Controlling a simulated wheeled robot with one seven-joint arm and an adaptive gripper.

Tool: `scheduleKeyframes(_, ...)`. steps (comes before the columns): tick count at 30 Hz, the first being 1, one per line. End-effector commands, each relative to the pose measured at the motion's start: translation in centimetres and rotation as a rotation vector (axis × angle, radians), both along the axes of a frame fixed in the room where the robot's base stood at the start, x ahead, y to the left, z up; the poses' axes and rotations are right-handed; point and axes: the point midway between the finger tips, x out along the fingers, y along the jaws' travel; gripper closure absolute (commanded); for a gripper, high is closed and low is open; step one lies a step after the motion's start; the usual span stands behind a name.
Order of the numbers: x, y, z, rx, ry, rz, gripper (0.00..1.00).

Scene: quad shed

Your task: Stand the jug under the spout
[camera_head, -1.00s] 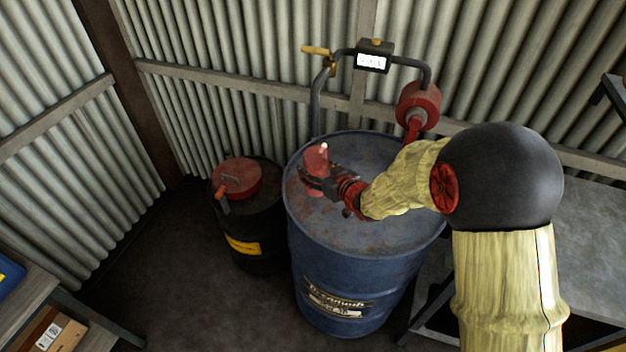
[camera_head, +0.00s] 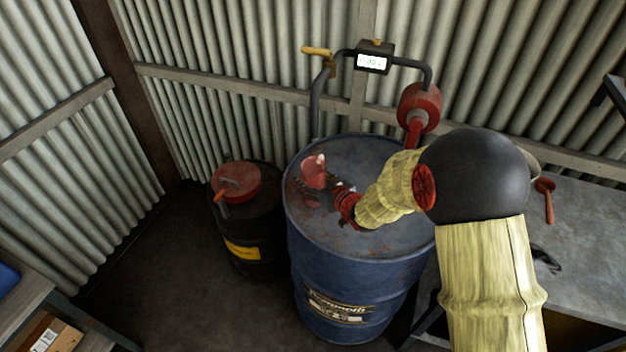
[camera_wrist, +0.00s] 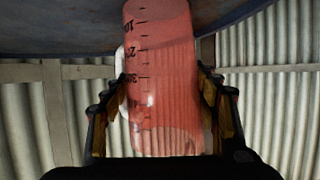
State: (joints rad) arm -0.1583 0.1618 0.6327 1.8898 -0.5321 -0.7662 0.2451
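The red see-through jug (camera_head: 314,168) with dark scale marks is over the left part of the blue drum's top (camera_head: 385,165). In the wrist view the jug (camera_wrist: 165,75) fills the space between the fingers, with a pale handle at its left. My gripper (camera_head: 322,190) is closed around it from both sides. I cannot tell whether its base touches the drum. A grey pipe (camera_head: 316,108), apparently the spout, comes down behind the jug from a yellow-handled tap (camera_head: 318,52). Its lower end is hard to make out.
A meter (camera_head: 374,58) and red pump (camera_head: 420,105) stand above the drum's back. A black drum (camera_head: 247,225) with a red lid stands to the left. A grey bench (camera_head: 590,230) at the right holds a red-handled tool (camera_head: 547,200). Corrugated walls close the corner.

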Motion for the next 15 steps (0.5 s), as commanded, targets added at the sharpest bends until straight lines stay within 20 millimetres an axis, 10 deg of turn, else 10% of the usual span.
scheduleKeyframes(15,0.00,0.00,0.15,0.000,0.000,0.000,0.27)
